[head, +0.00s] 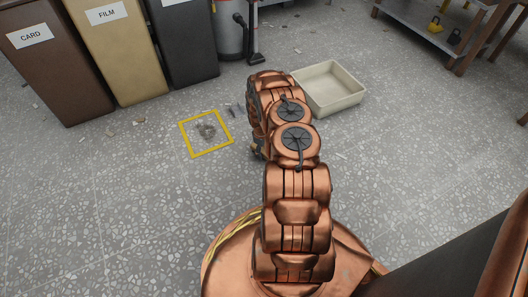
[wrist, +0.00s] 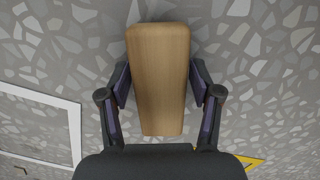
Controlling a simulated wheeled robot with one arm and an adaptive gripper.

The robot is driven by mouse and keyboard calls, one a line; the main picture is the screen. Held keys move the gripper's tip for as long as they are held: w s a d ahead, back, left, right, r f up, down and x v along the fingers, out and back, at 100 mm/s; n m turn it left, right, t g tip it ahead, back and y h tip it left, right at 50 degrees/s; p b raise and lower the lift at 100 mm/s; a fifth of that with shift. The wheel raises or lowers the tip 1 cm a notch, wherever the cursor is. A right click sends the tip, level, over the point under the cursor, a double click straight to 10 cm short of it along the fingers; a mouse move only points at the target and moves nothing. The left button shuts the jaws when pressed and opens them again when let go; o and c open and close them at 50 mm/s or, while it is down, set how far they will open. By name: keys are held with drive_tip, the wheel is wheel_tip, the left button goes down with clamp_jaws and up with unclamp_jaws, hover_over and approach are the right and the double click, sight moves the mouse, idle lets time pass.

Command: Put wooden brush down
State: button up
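The wooden brush (wrist: 159,80) shows in the wrist view as a plain, light-brown block, wider at its far end. My gripper (wrist: 160,82) has one finger against each long side of it and appears shut on it. The brush's bristles are not visible. In the head view my copper arm hides the brush and nearly all of the gripper. Speckled grey floor lies behind the brush in the wrist view; the gap between them cannot be judged.
A yellow floor outline (head: 184,139) with small grey debris inside lies left of my arm. A cream tray (head: 357,99) stands right of it. A white outline (wrist: 75,130) shows in the wrist view. Brown (head: 62,85), tan (head: 120,65) and dark (head: 187,50) bins stand at back left.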

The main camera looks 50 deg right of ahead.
drive_tip(key=shift+o, duration=0.5)
drive_tip(key=shift+r, duration=0.2)
wheel_tip(320, 180, up, 12)
drive_tip(key=w+p, duration=0.2)
drive_tip(key=p, duration=0.2)
drive_tip(key=s+a+r, duration=0.1)
drive_tip(key=a+r, duration=0.5)
drive_tip(key=r, duration=0.3)
drive_tip(key=s+a+r+g, duration=0.1)
drive_tip(key=s+a+r, duration=0.1)
drive_tip(key=a+r, duration=0.5)
drive_tip(key=s+a+r, duration=0.1)
drive_tip(key=a+r, duration=0.3)
drive_tip(key=r, duration=0.6)
drive_tip(key=s+a+r+m, duration=0.1)
drive_tip(key=s+a+r, duration=0.9)
drive_tip(key=a+r, duration=0.1)
drive_tip(key=s+a+r, duration=0.2)
drive_tip(key=s+a, duration=0.3)
drive_tip(key=s, duration=0.4)
drive_tip(key=s+a+r+g, duration=0.1)
drive_tip(key=s+a+r, duration=0.2)
drive_tip(key=s, duration=0.5)
drive_tip(key=shift+s+a+n, duration=0.3)
drive_tip(key=shift+s+a, duration=0.1)
drive_tip(key=shift+a, duration=0.5)
